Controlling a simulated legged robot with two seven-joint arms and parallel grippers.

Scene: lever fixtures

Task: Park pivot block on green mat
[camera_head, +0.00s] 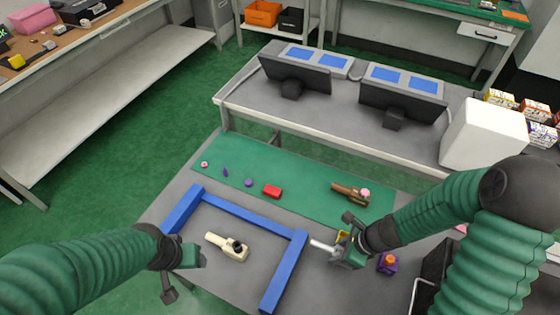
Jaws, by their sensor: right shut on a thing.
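The green mat (300,180) lies along the far side of the grey table. My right gripper (340,246) is shut on a piece with a pale grey rod (322,246) pointing left and a yellow part (343,236). It holds this piece just in front of the mat's near edge, right of the blue frame; the fingers hide part of it. I cannot tell for sure which thing is the pivot block. My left gripper (192,256) is over the left of the table, at the blue frame's left bar; its fingers are too small to read.
The mat bears a red block (272,191), small purple pieces (248,183) and a brown piece with a pink knob (348,192). A purple block with an orange top (388,263) stands right.

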